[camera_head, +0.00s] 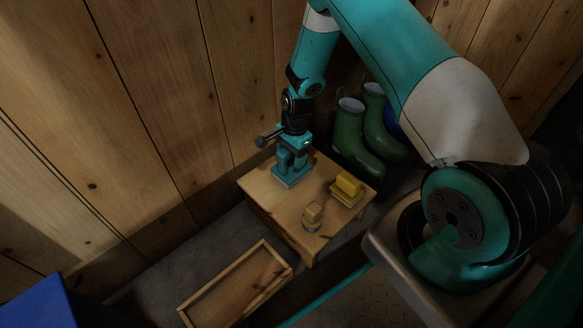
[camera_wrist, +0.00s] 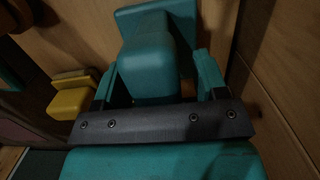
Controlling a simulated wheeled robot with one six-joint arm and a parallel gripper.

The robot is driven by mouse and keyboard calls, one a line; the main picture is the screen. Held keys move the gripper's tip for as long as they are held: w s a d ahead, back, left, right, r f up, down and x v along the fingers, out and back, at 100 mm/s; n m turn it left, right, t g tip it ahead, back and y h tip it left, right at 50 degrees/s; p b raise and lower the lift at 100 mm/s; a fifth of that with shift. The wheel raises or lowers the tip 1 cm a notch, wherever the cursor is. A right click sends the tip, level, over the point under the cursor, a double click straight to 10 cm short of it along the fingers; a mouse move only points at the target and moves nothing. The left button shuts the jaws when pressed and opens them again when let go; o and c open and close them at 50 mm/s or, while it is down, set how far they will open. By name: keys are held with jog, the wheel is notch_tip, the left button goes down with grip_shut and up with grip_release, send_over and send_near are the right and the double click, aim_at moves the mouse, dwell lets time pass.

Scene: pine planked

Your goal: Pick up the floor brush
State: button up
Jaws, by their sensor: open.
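Several brush-like things, each a block on a flat base, stand on a small wooden table (camera_head: 267,202). The teal one (camera_head: 290,179) is at the back left, directly under my gripper (camera_head: 294,153). In the wrist view its teal block (camera_wrist: 152,62) stands between the two fingers of my gripper (camera_wrist: 157,76), with its wider base beyond. My gripper is open around the block; I cannot tell whether either finger touches it. A yellow one (camera_head: 347,189) is at the right and shows in the wrist view (camera_wrist: 72,103). A tan one (camera_head: 312,215) is near the front.
An open wooden tray (camera_head: 208,292) lies in front of the table at the lower left. Green boots (camera_head: 357,143) stand behind the table. A plank wall (camera_head: 150,110) rises close behind and to the left. A blue object (camera_head: 38,305) is at the lower left corner.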

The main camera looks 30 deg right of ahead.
jog(key=shift+r, duration=0.1)
jog(key=c, duration=1.2)
notch_tip(320, 180, up, 10)
jog(key=p, duration=0.5)
jog(key=shift+p, duration=0.35)
jog(key=o, duration=0.3)
jog(key=shift+a+r, duration=0.1)
